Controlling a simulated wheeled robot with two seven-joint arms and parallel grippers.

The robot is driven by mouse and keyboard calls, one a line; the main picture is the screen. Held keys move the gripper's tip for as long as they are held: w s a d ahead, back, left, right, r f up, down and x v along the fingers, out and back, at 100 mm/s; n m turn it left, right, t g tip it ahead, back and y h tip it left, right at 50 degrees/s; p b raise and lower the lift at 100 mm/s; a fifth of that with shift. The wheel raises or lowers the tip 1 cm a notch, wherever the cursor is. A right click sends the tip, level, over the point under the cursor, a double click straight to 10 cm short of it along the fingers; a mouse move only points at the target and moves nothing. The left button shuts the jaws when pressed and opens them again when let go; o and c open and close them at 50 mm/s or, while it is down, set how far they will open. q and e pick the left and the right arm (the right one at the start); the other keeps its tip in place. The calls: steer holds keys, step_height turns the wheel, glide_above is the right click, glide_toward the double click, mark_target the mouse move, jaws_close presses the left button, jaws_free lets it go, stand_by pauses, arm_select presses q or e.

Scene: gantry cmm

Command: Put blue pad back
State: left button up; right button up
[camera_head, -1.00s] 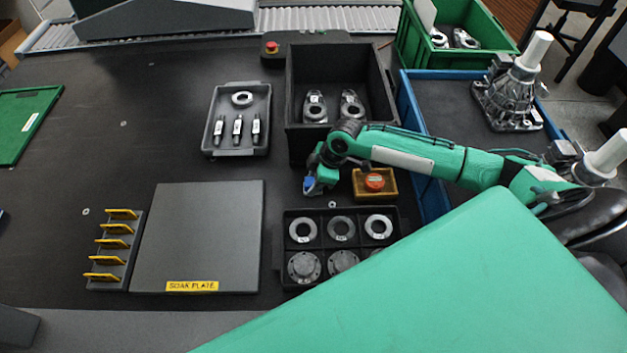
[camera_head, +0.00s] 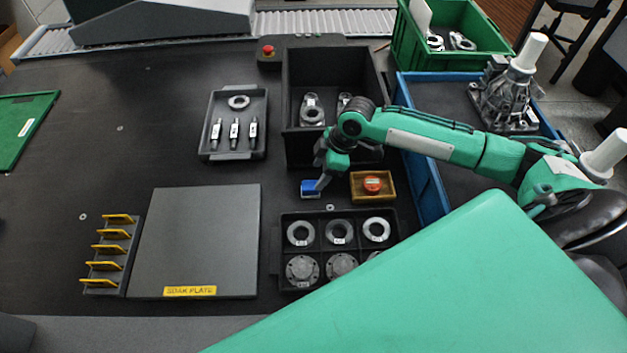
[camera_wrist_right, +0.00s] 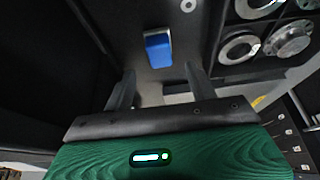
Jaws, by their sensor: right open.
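The blue pad (camera_head: 310,188) sits on the dark table, left of the yellow tray (camera_head: 358,197) that has an orange-red round piece on it. My right gripper (camera_head: 321,180) is just beside and behind the pad, pointing down. In the right wrist view the blue pad (camera_wrist_right: 159,52) lies beyond the fingertips, roughly between their lines, with a pale edge at its top. The right gripper (camera_wrist_right: 160,82) has its fingers apart, with nothing between them. The pad is clear of the fingers there. My left gripper is not seen.
A black parts tray (camera_head: 284,252) with rings and flanges lies in front of the pad. A tall dark bin (camera_head: 302,150) stands behind it. The soak plate (camera_head: 195,240) and a rack with yellow tabs (camera_head: 117,255) are left. A small washer (camera_head: 330,208) lies nearby.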

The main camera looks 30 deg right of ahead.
steer(key=shift+v, duration=2.65)
